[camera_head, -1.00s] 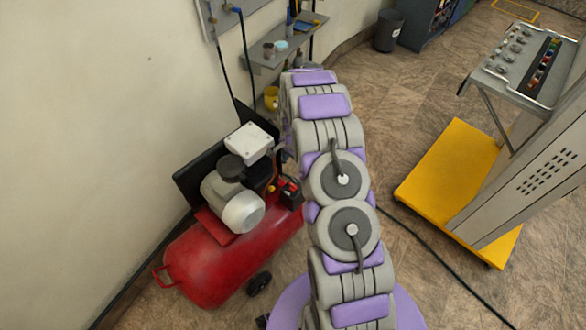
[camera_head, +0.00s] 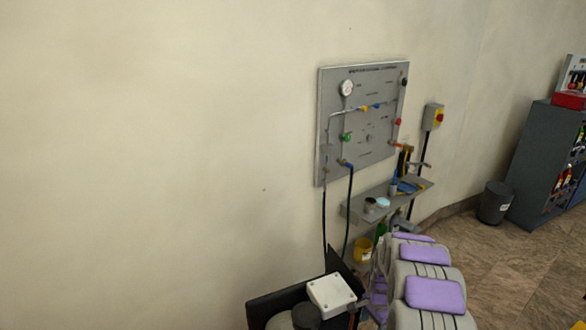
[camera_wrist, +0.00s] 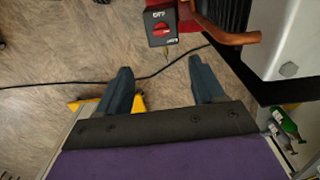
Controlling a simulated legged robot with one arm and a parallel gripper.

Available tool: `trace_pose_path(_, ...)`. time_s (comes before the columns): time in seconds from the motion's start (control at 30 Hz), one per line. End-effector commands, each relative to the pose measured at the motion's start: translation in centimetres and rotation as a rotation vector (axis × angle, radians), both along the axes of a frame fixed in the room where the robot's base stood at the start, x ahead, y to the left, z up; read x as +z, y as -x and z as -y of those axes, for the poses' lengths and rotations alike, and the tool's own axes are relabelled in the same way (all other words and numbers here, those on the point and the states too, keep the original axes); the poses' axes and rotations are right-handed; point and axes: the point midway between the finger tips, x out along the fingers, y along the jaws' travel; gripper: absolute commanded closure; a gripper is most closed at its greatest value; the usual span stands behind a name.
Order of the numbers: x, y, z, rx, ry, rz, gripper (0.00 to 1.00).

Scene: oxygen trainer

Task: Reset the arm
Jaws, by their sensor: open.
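My gripper (camera_wrist: 157,88) shows in the wrist view with its two dark fingers apart and nothing between them. Just beyond the fingertips is a small dark box with a red switch (camera_wrist: 161,31) marked OFF, beside a copper-coloured pipe (camera_wrist: 228,37). I cannot tell whether the fingers touch the box; a gap seems to show. In the head view my grey and purple arm rises from the bottom edge, right of the middle, and its gripper end is hidden.
A wall panel (camera_head: 365,150) with a gauge and hoses hangs above a small shelf (camera_head: 410,192) holding jars and tools. A white box (camera_head: 331,294) on the compressor is left of my arm. A bin (camera_head: 495,203) and dark cabinet (camera_head: 545,165) stand at the right.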

Motion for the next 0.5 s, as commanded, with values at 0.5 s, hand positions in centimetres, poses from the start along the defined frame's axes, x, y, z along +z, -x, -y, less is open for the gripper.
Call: trace_pose_path(0.5,15.7,7.6,-6.6,0.371,-0.022,-0.036,0.32)
